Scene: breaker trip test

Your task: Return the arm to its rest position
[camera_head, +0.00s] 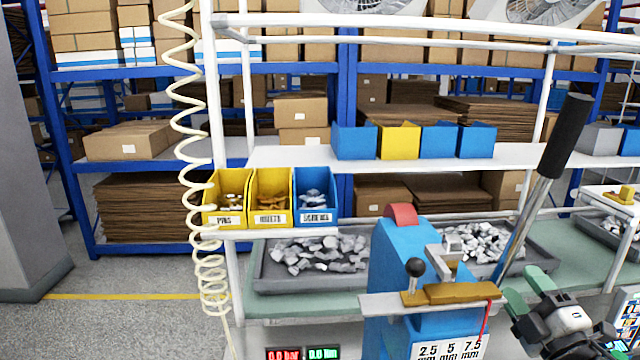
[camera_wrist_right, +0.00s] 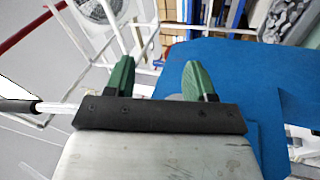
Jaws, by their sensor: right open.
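My right gripper (camera_head: 522,290) is at the lower right of the head view, with two green fingers apart and nothing between them. It is right of the blue bench machine (camera_head: 392,265), beside the lower part of its long lever (camera_head: 530,215); I cannot tell whether they touch. In the right wrist view the gripper (camera_wrist_right: 158,68) shows its two green fingers spread, with a blue surface (camera_wrist_right: 240,75) beyond and to the right. My left gripper is not in view.
The lever's black grip (camera_head: 565,135) rises above the gripper. Grey trays (camera_head: 262,278) of metal parts lie on the green bench behind the machine. Yellow and blue bins (camera_head: 228,218) stand at left. A coiled hose (camera_head: 205,270) hangs at the left post.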

